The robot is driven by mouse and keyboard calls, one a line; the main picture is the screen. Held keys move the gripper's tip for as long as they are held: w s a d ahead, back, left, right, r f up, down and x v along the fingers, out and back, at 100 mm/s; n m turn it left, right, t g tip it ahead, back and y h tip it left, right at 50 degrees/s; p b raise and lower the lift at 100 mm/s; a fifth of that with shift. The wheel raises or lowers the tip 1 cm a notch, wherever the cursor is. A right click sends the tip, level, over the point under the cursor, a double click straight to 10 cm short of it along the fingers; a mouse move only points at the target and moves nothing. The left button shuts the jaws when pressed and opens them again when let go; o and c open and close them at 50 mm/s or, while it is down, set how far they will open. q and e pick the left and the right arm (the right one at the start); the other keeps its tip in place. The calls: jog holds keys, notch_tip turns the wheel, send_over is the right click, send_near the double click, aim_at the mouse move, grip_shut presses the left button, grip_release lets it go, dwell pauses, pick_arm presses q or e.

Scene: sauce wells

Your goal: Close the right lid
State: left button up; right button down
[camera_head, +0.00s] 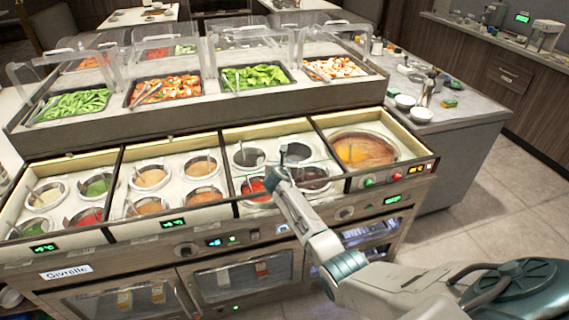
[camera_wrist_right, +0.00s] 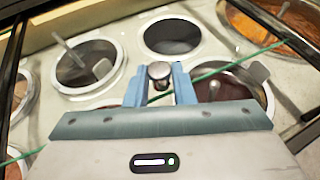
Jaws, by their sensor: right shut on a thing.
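My right gripper (camera_head: 273,178) is over the third well section from the left. In the right wrist view its blue fingers (camera_wrist_right: 160,82) are shut on a round metal knob (camera_wrist_right: 160,72). A clear lid with a thin green edge (camera_wrist_right: 232,66) shows around the knob, above the wells. The lid is hard to make out in the head view. Under it are a dark empty-looking well (camera_wrist_right: 172,36), a well with a ladle (camera_wrist_right: 88,66) and a dark red sauce well (camera_wrist_right: 245,92), partly behind the gripper. My left gripper is not in view.
A large orange soup well (camera_head: 362,150) is in the rightmost section. More sauce wells (camera_head: 150,177) lie to the left. Vegetable trays (camera_head: 255,77) under clear guards stand behind. A side counter (camera_head: 440,120) with bowls is at the right.

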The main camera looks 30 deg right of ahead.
jog(key=c, duration=1.5)
grip_release()
jog(key=shift+c, duration=0.2)
jog(key=v, duration=1)
jog(key=shift+s+a, duration=0.25)
jog(key=shift+s, duration=0.05)
